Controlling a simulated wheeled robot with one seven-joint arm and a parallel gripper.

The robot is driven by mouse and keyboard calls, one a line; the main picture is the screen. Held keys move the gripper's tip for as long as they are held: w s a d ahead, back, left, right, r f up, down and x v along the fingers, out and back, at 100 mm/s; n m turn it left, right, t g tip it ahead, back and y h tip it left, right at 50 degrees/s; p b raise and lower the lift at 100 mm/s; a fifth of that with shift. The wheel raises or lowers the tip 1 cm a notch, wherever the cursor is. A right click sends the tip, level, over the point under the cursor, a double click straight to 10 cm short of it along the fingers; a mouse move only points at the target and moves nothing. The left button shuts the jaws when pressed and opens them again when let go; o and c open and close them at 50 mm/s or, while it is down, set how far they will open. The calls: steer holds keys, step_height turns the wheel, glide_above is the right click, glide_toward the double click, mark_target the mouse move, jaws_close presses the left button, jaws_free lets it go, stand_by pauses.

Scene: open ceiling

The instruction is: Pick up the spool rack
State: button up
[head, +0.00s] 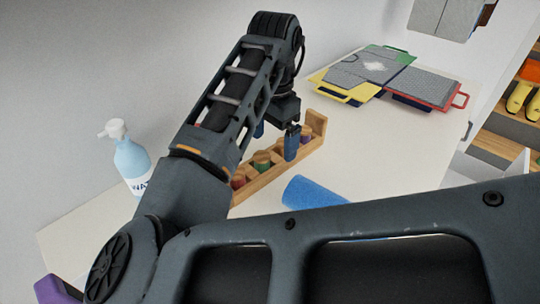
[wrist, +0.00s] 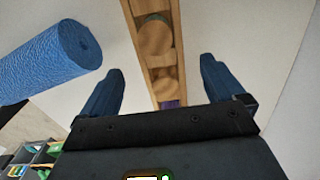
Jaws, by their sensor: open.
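The spool rack (head: 316,122) is a long, narrow wooden holder on the white table, with colored spools in it. My arm hides part of it in the head view. In the wrist view the rack (wrist: 176,35) runs from the top edge down between my fingers, with a round spool (wrist: 153,36) in it. My gripper (head: 275,140) is open, its two blue fingers pointing down at the rack. In the wrist view the gripper (wrist: 160,85) has one finger on each side of the rack, with gaps visible. I cannot tell how far the fingertips reach down.
A blue foam-like roll (head: 315,193) lies close beside the rack; it also shows in the wrist view (wrist: 50,60). A light blue pump bottle (head: 130,162) stands at the left. Flat grey cases with colored edges (head: 370,68) lie at the back. The table is clear to the right.

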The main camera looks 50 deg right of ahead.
mark_target(273, 156)
step_height(273, 156, down, 6)
steer(key=shift+d+r+p, duration=0.1)
steer(key=shift+p, duration=0.3)
steer(key=shift+c, duration=0.3)
steer(key=c, duration=1.2)
